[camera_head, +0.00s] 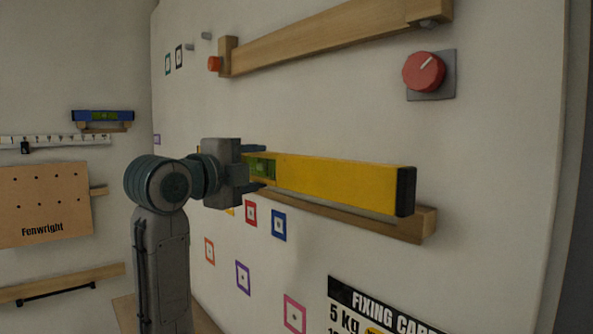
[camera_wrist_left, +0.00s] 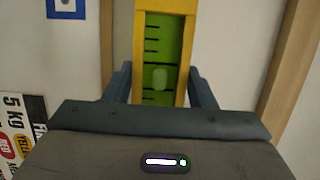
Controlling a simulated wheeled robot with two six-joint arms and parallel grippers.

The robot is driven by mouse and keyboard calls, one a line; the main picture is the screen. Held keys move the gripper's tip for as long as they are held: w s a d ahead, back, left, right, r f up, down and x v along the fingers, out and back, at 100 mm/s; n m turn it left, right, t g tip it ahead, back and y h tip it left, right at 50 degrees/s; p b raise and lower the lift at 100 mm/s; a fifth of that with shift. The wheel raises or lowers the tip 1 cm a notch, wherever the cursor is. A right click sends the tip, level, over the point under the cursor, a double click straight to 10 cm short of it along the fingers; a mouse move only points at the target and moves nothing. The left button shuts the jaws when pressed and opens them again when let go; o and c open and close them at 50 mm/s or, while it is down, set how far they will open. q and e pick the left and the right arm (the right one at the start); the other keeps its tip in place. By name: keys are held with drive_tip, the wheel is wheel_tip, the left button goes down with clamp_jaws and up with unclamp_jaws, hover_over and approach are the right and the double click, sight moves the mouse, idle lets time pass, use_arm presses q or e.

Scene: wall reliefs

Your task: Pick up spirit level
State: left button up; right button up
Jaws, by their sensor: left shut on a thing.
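The yellow spirit level (camera_head: 345,183) is long, with a black end cap at its right end and a green vial window near my gripper. My left gripper (camera_head: 256,166) is shut on it around the vial section. The level appears just above and in front of a wooden wall ledge (camera_head: 410,223); I cannot tell whether it still touches the ledge. In the left wrist view the level (camera_wrist_left: 183,97) stands between my two fingers (camera_wrist_left: 160,88), with the green vial and its bubble showing. My right gripper is not in view.
A wooden rail (camera_head: 330,40) and a red knob (camera_head: 424,72) are on the wall above. Coloured square markers (camera_head: 279,225) and a fixing card (camera_head: 375,310) are below. A blue level (camera_head: 103,116) and a pegboard (camera_head: 42,203) hang on the left wall.

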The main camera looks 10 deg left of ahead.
use_arm(q)
drive_tip(key=s+a, duration=0.4)
drive_tip(key=s, duration=0.1)
drive_tip(key=shift+s+a+b, duration=0.15)
drive_tip(key=shift+s+b, duration=0.1)
drive_tip(key=shift+b, duration=0.2)
